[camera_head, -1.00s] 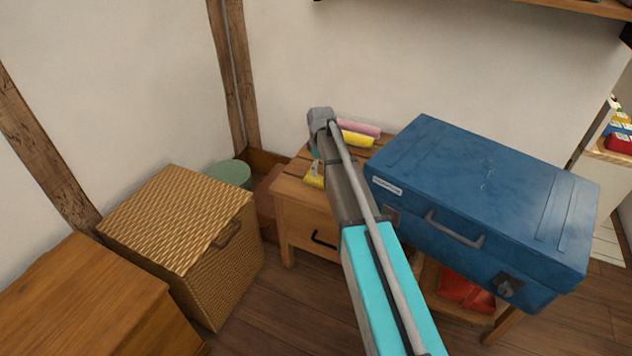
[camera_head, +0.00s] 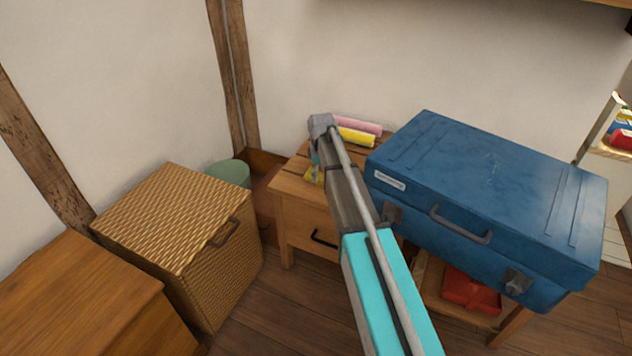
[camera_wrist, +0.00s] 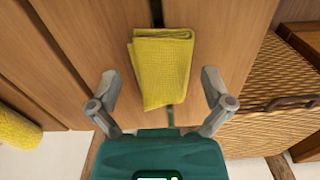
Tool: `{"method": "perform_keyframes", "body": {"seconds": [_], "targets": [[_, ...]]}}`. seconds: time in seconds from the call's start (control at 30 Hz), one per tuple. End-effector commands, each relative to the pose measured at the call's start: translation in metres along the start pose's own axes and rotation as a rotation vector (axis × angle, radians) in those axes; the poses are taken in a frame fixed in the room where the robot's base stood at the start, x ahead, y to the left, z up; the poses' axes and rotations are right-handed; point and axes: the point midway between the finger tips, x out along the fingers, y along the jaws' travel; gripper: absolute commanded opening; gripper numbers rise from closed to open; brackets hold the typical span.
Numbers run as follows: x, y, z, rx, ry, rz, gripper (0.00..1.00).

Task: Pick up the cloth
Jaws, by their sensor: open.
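A folded yellow cloth (camera_wrist: 162,68) lies on the slatted wooden top of a small nightstand (camera_head: 290,187). In the wrist view my gripper (camera_wrist: 158,82) is open, with one finger on each side of the cloth. The fingers look apart from it, and I cannot tell how high they are above the top. In the head view my arm covers most of the cloth, and only a small yellow part (camera_head: 309,174) shows beside the arm.
A yellow roll (camera_head: 356,137) and a pink roll (camera_head: 358,125) lie at the back of the nightstand. A blue case (camera_head: 490,185) stands close on the right. A wicker basket (camera_head: 175,215) and a green bin (camera_head: 230,173) are on the left.

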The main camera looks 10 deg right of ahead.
Motion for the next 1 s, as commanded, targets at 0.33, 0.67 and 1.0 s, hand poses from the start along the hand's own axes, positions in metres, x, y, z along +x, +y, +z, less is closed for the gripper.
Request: {"method": "perform_keyframes", "body": {"seconds": [0.33,0.67,1.0], "targets": [[0.0111,0.0000,0.0000,0.000,0.000,0.000,1.00],[0.0106,0.0000,-0.0001,0.000,0.000,0.000,1.00],[0.0107,-0.0001,-0.0002,0.000,0.000,0.000,0.68]]}}
